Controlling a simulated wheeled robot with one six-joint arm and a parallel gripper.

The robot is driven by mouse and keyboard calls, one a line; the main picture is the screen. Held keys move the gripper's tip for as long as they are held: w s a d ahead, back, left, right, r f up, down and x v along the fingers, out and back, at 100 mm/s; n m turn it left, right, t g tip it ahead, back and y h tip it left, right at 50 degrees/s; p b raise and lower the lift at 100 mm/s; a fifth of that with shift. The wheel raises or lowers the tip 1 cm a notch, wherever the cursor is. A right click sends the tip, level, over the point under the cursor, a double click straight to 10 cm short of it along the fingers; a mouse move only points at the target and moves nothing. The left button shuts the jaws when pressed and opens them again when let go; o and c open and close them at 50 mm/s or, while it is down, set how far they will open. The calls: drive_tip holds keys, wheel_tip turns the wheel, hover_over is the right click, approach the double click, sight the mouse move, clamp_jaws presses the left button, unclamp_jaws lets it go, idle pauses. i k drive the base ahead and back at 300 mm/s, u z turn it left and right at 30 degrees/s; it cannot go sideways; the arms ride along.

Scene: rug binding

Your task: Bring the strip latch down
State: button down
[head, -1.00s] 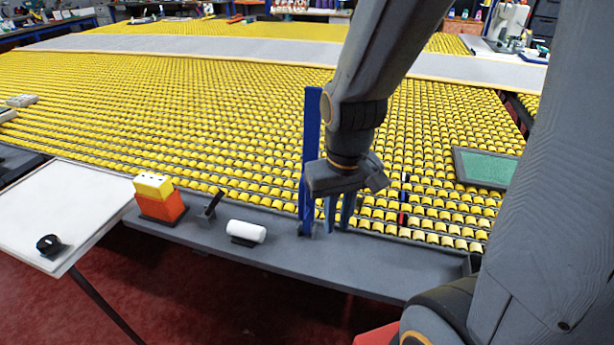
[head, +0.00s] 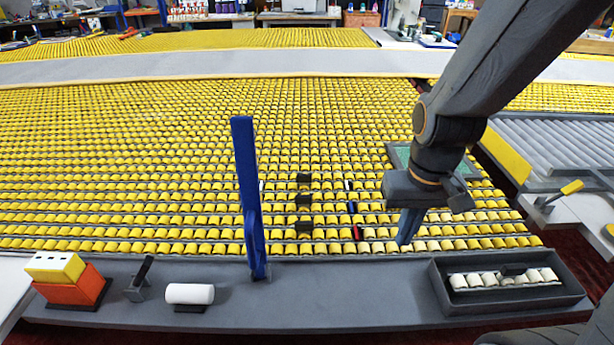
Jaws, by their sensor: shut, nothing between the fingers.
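A tall blue bar (head: 248,195) stands almost upright on the grey ledge (head: 350,290) at the front of the yellow roller bed. It looks like the strip latch in its raised position, though no label shows. My gripper (head: 405,238) is to the right of the bar and clearly apart from it. Its blue fingers point down, together and empty, over the front rows of rollers.
On the ledge stand an orange and yellow block (head: 64,280), a small black bracket (head: 140,280), a white roll (head: 190,293) and a dark tray (head: 450,306) of pale pieces. Small black blocks (head: 304,202) sit on the rollers. A yellow-handled lever (head: 570,188) is at right.

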sight(242, 128)
drive_tip(key=z, duration=0.3)
drive_tip(key=k, duration=0.95)
drive_tip(key=u, duration=1.4)
drive_tip(key=i, duration=0.5)
drive_tip(key=u, duration=0.05)
